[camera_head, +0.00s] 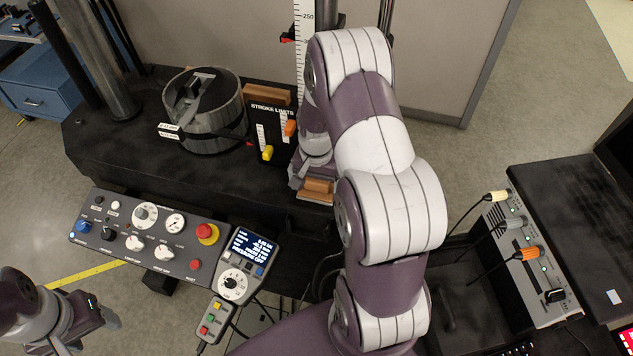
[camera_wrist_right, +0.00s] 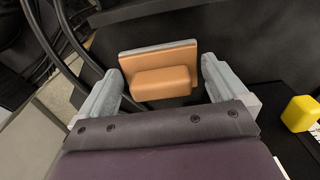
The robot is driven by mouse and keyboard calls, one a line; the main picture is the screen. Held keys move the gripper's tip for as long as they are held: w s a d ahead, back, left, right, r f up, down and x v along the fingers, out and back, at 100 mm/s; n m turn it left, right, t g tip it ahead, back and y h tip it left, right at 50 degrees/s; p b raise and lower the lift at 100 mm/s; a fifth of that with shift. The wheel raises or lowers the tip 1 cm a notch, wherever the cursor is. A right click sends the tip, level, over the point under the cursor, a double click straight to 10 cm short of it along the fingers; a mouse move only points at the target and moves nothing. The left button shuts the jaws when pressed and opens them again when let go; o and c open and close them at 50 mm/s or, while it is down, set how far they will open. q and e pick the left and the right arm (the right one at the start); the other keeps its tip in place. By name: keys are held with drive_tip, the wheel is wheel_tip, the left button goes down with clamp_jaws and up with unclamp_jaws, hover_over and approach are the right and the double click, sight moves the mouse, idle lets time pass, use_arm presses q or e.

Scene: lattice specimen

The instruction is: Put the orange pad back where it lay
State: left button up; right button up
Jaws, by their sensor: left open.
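The orange pad (camera_head: 317,187), a raised block on a thin grey-backed plate, is at the front edge of the black table, below my right arm. In the right wrist view the pad (camera_wrist_right: 160,84) lies between the fingertips of my right gripper (camera_wrist_right: 163,85). Dark gaps show between its raised block and both fingers, so the gripper looks open around it. Whether the plate's edge touches the left finger is unclear. In the head view my right arm hides most of that gripper. My left gripper (camera_head: 108,314) is open and empty at the lower left.
A black stroke-limits panel (camera_head: 283,112) with yellow and orange sliders stands left of my right gripper, an orange-brown block (camera_head: 267,95) behind it. A grey cylinder (camera_head: 204,110) stands further left. A control console (camera_head: 150,240) is in front. The black table (camera_head: 105,160) is clear at left.

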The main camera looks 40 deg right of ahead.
sight(316, 182)
drive_tip(key=shift+w+r, duration=0.1)
drive_tip(key=shift+r, duration=0.2)
wheel_tip(316, 182, up, 11)
drive_tip(key=b, duration=0.2)
drive_tip(key=s+a+n, duration=0.4)
drive_tip(key=a+n, duration=0.1)
drive_tip(key=a, duration=0.2)
drive_tip(key=s+a+f+n+t, duration=0.1)
drive_tip(key=s+a+n, duration=0.4)
drive_tip(key=a, duration=0.2)
drive_tip(key=shift+s+f, duration=0.15)
drive_tip(key=shift+f, duration=0.1)
drive_tip(key=shift+s+a, duration=0.1)
